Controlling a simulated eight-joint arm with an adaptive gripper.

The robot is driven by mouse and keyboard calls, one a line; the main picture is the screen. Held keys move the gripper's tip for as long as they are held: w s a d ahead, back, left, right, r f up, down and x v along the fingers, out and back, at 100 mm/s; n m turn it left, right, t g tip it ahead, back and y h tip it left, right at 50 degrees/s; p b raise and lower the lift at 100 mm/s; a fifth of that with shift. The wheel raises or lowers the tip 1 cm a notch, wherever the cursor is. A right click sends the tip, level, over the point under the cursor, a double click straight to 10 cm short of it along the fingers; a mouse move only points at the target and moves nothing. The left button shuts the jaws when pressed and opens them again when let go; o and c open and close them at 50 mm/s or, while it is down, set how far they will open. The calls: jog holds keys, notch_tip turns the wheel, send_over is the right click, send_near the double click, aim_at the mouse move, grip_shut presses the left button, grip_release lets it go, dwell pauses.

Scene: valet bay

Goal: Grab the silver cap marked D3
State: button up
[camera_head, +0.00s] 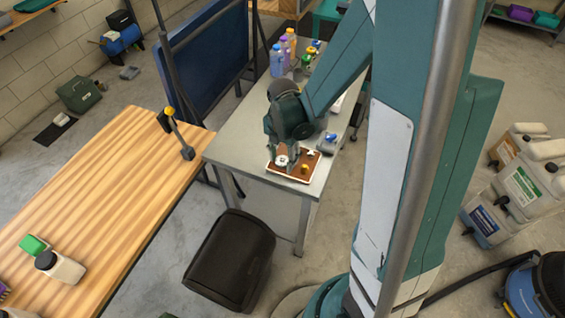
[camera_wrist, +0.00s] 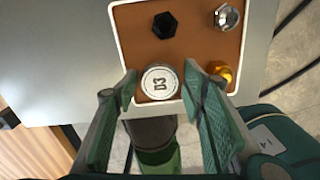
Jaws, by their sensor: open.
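The silver cap marked D3 (camera_wrist: 160,82) lies on a brown tray with a white rim (camera_wrist: 182,51), near the tray's edge in the wrist view. In the head view the cap (camera_head: 282,160) shows as a small pale disc on the tray (camera_head: 293,176) at the table's near end. My gripper (camera_wrist: 161,87) is open, with one finger on each side of the cap. The fingertips look apart from the cap, though their height above the tray is hard to tell. In the head view my gripper (camera_head: 288,155) is over the tray's left part.
The tray also holds a black hex piece (camera_wrist: 165,25), a silver nut-like piece (camera_wrist: 227,17) and a gold piece (camera_wrist: 222,71) close to the right finger. Several bottles (camera_head: 284,52) stand farther back on the grey table (camera_head: 233,150). A black bin (camera_head: 232,262) stands below.

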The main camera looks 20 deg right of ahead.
aim_at(283, 160)
dwell(0.3)
jog(key=c, duration=0.7)
jog(key=shift+o, duration=0.2)
jog(key=shift+r, duration=0.15)
notch_tip(283, 160, up, 10)
jog(key=p, duration=0.2)
dwell(0.7)
